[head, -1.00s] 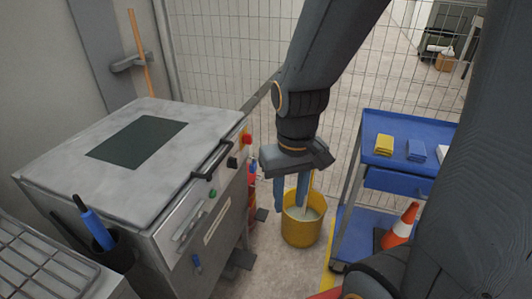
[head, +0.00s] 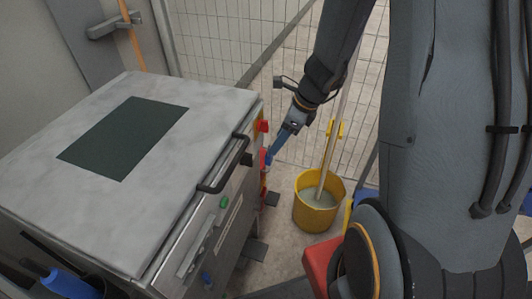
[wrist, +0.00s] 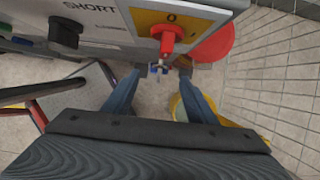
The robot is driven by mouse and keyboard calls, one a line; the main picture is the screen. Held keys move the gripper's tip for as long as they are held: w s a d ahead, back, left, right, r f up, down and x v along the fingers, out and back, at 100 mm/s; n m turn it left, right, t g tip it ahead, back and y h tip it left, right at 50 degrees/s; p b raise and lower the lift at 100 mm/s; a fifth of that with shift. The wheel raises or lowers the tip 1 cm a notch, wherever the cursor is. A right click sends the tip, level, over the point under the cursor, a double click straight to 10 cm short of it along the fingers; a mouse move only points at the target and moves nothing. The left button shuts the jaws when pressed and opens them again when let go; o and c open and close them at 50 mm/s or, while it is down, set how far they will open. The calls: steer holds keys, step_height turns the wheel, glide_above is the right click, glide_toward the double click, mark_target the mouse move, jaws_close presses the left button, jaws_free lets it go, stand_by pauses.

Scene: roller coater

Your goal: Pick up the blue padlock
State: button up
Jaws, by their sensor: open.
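In the wrist view a small blue and metallic item, seemingly the blue padlock (wrist: 157,70), shows just below a red switch handle (wrist: 168,37) on a yellow plate. It is small, and I cannot tell how it is attached. My gripper (wrist: 160,80) is open, with one blue finger on each side of that item, which appears between and a little beyond the fingertips. I cannot tell whether they touch it. In the head view my gripper (head: 270,157) is at the right side of the grey machine (head: 215,95), beside its red parts. I cannot make out the padlock there.
A yellow bucket (head: 313,215) with a mop handle stands on the floor right of the machine. A black bar handle (head: 222,170) juts from the machine's front edge. A wire mesh fence (head: 215,40) is behind. A black knob (wrist: 65,32) sticks out left of the switch.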

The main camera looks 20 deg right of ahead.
steer(key=b+x, duration=0.1)
steer(key=x, duration=0.5)
steer(key=shift+a+f, duration=0.15)
steer(key=shift+f, duration=0.25)
steer(key=shift+c, duration=0.3)
steer(key=c, duration=1.1)
